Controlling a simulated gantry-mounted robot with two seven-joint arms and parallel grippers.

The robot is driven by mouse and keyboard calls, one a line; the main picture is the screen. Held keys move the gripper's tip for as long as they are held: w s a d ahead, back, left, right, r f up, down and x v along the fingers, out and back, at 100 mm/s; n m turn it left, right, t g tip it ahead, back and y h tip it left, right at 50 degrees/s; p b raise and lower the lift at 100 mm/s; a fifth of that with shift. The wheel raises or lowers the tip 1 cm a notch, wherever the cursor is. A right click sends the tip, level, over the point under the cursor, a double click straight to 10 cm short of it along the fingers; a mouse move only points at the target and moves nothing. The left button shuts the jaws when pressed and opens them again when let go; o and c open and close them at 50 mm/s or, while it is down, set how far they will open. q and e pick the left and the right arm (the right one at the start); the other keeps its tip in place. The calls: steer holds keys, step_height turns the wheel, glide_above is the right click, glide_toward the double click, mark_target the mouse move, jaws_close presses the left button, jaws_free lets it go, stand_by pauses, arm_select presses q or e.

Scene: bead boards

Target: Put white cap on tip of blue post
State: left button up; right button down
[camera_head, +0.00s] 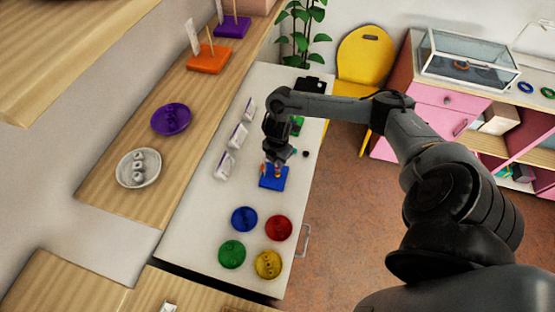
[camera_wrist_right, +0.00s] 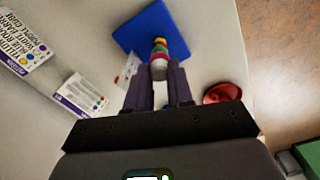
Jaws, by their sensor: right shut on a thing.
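The white cap (camera_wrist_right: 159,70) is a small whitish piece between the fingertips of my right gripper (camera_wrist_right: 160,82) in the wrist view. The gripper is shut on it. Just beyond the cap is a stack of red, yellow, green and magenta beads (camera_wrist_right: 159,48) on the blue board (camera_wrist_right: 140,28). The stack hides the blue post, and I cannot tell whether the cap touches its tip. In the head view my right gripper (camera_head: 278,153) is above the blue board (camera_head: 272,182). My left gripper is not in view.
Blue (camera_head: 244,219), red (camera_head: 278,228), green (camera_head: 232,254) and yellow (camera_head: 267,264) bowls stand near the board. A red round piece (camera_wrist_right: 222,93) lies right of the fingers in the wrist view.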

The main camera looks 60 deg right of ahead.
steer(key=c, duration=0.9)
jaws_free()
steer(key=shift+r, duration=0.6)
step_height(320, 180, up, 10)
steer(key=p, duration=0.3)
steer(key=shift+f, duration=0.2)
